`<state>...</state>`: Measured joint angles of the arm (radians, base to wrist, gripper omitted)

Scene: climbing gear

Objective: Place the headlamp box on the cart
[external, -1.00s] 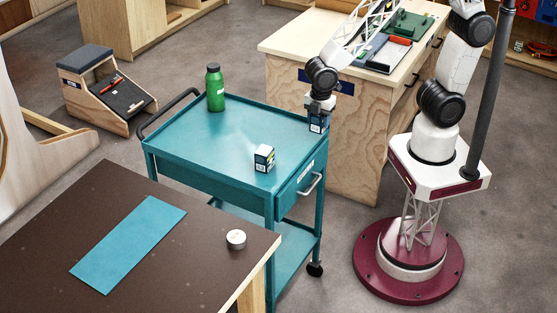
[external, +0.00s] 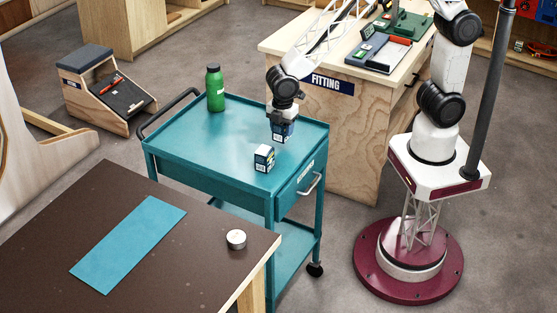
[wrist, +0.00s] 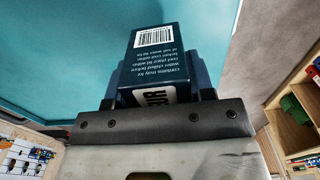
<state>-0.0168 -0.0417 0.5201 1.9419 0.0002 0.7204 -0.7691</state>
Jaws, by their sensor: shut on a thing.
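My gripper (external: 283,117) is shut on a dark blue box (external: 283,131) and holds it over the right part of the teal cart (external: 190,142). In the wrist view the box (wrist: 158,60) shows white print and a barcode, with the teal cart top behind it. I cannot tell whether its underside touches the cart top. A second small box, dark blue and white (external: 264,158), stands on the cart just in front of the held one. Which of them is the headlamp box I cannot read.
A green bottle (external: 215,90) stands at the cart's back left. The cart's left and middle top is clear. A wooden bench (external: 330,130) with a FITTING sign is behind right. A dark table (external: 60,230) with a blue mat (external: 128,243) and a round tin (external: 236,239) is in front.

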